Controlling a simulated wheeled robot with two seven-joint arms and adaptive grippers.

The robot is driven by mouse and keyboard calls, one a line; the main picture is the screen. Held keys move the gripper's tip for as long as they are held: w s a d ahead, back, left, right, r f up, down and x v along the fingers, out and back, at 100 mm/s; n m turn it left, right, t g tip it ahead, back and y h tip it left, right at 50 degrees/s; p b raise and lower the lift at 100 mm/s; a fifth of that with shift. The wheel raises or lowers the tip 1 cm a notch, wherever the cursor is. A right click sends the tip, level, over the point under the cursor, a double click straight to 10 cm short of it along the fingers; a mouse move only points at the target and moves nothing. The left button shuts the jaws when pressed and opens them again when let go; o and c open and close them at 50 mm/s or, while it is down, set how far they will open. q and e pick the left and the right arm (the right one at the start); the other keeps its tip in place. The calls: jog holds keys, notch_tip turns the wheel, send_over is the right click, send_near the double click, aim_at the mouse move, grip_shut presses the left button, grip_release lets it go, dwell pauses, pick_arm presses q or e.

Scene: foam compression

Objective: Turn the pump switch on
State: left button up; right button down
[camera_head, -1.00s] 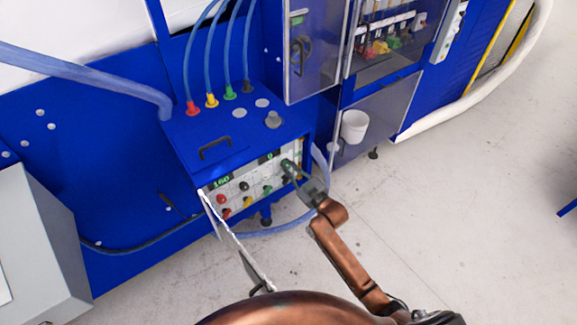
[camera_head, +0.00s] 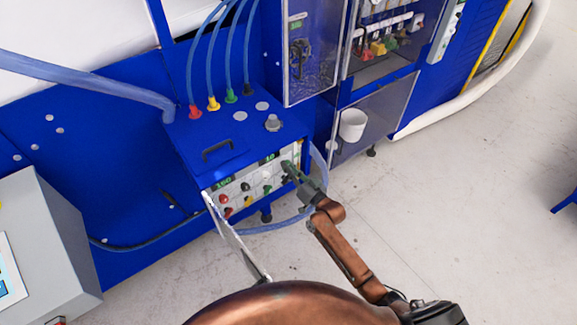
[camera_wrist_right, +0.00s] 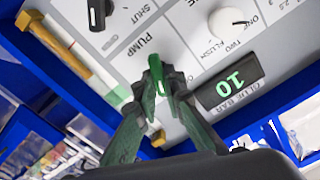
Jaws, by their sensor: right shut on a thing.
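The control box (camera_head: 230,130) is blue, with a pale front panel of knobs and displays. My right gripper (camera_head: 287,168) reaches the panel's right end from the lower right. In the right wrist view my right gripper (camera_wrist_right: 157,88) is shut on the green pump switch (camera_wrist_right: 157,68) beside the printed word PUMP. The fingers hide most of the switch, so I cannot tell its exact setting. A green display (camera_wrist_right: 236,88) beside it reads 10. My left gripper is not in view.
A white knob (camera_wrist_right: 228,22) and a black knob (camera_wrist_right: 97,14) sit near the switch. A clear-fronted blue cabinet (camera_head: 315,50) stands right of the box, and a grey console (camera_head: 50,235) at the left.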

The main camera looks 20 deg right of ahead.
jog(key=shift+m, duration=0.6)
jog(key=c, duration=2)
grip_release()
jog(key=v, duration=1.2)
